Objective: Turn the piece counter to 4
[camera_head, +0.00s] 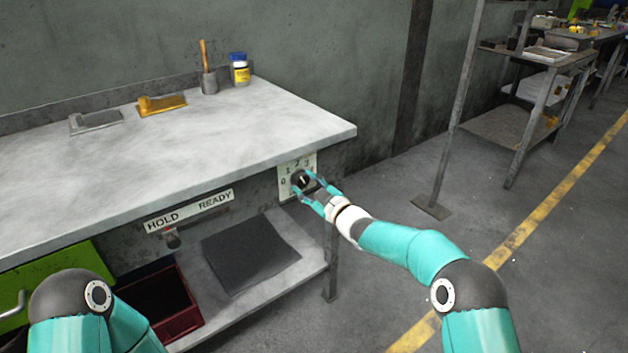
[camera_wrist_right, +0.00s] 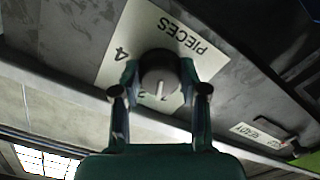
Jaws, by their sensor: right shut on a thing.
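The piece counter is a dark round knob (camera_wrist_right: 160,75) on a pale plate (camera_head: 285,187) under the bench's right front edge. The head view shows digits around the knob. In the wrist view the plate (camera_wrist_right: 120,62) appears upside down, with PIECES at upper right and 4 at left. The knob's white pointer points down there, toward digits partly hidden by the knob and fingers; I cannot tell the exact number. My right gripper (camera_head: 306,187) is shut on the knob, one finger on each side. My left arm shows at bottom left; its gripper is out of view.
The bench top (camera_head: 250,125) overhangs just above the plate. A HOLD/READY label (camera_head: 190,211) with a small switch (camera_head: 172,238) sits to the left. A lower shelf holds a dark mat (camera_head: 250,254) and a red bin (camera_head: 185,322).

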